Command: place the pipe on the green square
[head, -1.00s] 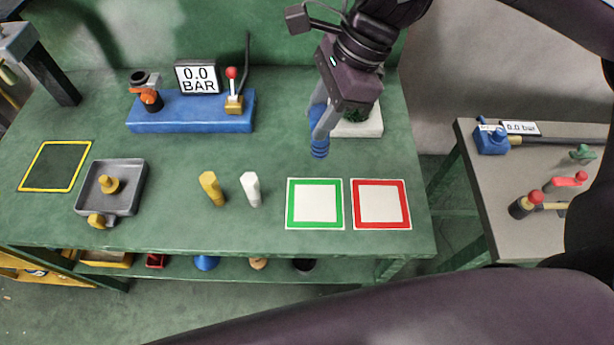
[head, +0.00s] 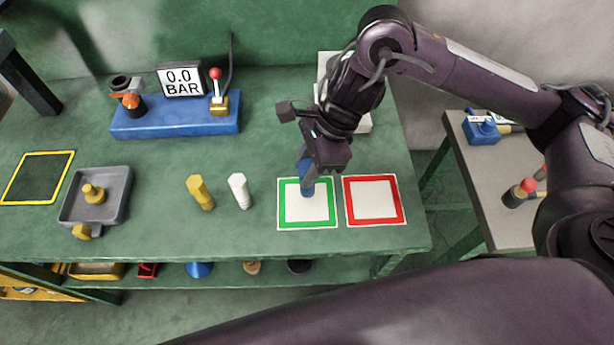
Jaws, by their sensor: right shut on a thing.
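The green square (head: 308,226) is a white card with a green border at the right front of the green workbench. My right gripper (head: 306,168) is above its upper part, shut on a short blue piece, which I take to be the pipe (head: 307,188). The pipe points downward, its lower end over the inside of the green border. I cannot tell whether it touches the card. The gripper hides the pipe's upper part. My left gripper is not in view.
A red-bordered square (head: 373,222) adjoins the green one on the right. A yellow peg (head: 200,193) and a white peg (head: 239,190) stand to the left. A grey tray (head: 122,205) holds a yellow part. A blue gauge block (head: 175,122) stands behind.

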